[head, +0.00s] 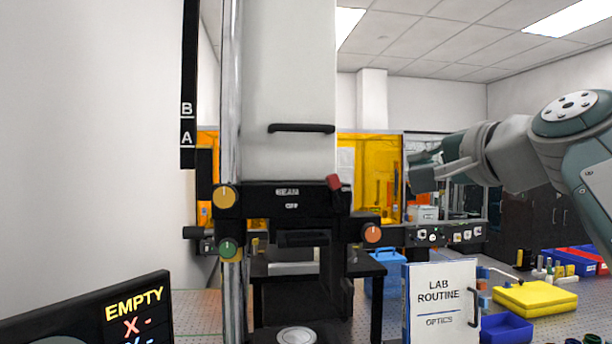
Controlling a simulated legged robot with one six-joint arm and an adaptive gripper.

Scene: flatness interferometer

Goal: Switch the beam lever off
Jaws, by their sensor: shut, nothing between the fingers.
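The interferometer (290,90) stands upright in the middle of the head view. Its black front panel (258,200) carries the labels BEAM and OFF. A lever with a red tip (333,182), which looks like the beam lever, is at the panel's upper right corner. Its tip is tilted up, and its pivot is hard to make out. My gripper (418,172) is to the right of the lever, apart from it in the picture, with its fingers pointing left. It is shut and empty. Its depth relative to the lever is unclear.
A yellow knob (225,196), a green knob (228,247) and an orange knob (372,233) flank the panel. A screen reading EMPTY (134,304) is at lower left. A Lab Routine binder (441,300) stands at lower right, beside a blue bin (506,328) and a yellow case (535,297).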

